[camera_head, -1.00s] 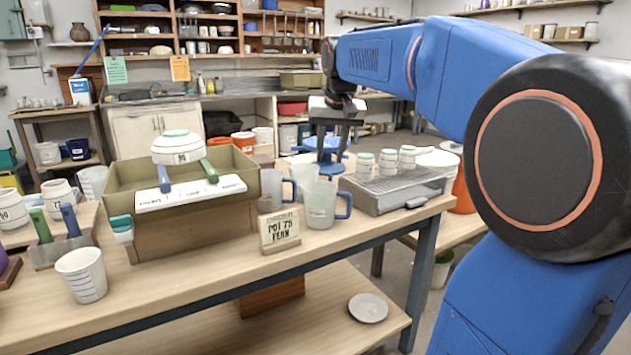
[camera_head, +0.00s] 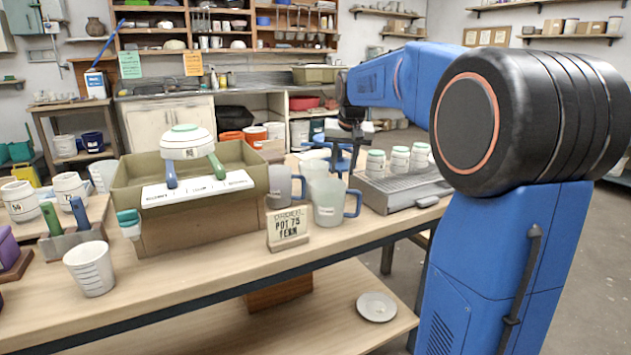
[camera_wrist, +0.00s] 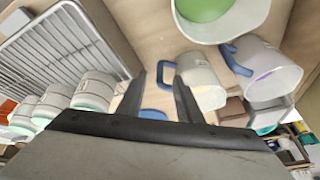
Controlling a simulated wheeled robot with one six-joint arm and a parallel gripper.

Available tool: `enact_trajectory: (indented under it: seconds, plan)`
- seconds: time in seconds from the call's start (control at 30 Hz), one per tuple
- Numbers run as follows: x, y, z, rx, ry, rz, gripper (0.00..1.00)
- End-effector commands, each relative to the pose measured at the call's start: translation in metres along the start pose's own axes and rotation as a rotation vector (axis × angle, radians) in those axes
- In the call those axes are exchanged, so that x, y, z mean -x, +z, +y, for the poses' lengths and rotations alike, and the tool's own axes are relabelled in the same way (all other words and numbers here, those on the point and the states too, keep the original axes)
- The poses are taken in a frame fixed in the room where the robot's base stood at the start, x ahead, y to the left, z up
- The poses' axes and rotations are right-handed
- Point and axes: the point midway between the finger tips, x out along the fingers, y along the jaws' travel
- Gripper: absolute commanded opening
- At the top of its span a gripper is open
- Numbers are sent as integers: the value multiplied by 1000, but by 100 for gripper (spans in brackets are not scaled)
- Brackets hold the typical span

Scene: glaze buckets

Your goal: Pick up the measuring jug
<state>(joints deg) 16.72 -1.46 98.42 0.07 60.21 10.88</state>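I cannot tell which is the measuring jug. My gripper (camera_head: 348,148) is over the bench behind them, its fingers indistinct in the head view. In the wrist view my gripper (camera_wrist: 160,80) is open and empty. One jug (camera_wrist: 205,85) is by the right finger, its blue handle (camera_wrist: 166,76) appearing between the fingertips. Another jug (camera_wrist: 268,75) is further right. A vessel with green inside (camera_wrist: 222,28) is cut off at the top.
A sign (camera_head: 288,229) stands in front. An olive bin (camera_head: 215,215) is left, and a marked cup (camera_head: 91,268) is near the front edge.

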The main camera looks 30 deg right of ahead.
Motion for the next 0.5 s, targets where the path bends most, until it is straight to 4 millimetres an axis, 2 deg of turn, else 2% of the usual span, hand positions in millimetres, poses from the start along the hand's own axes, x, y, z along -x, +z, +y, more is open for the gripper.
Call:
enact_trajectory:
  seconds: [0.27, 0.5]
  plan:
    - [-17, 0, 0, 0, 0, 0, 33]
    - [-51, 0, 0, 0, 0, -1, 33]
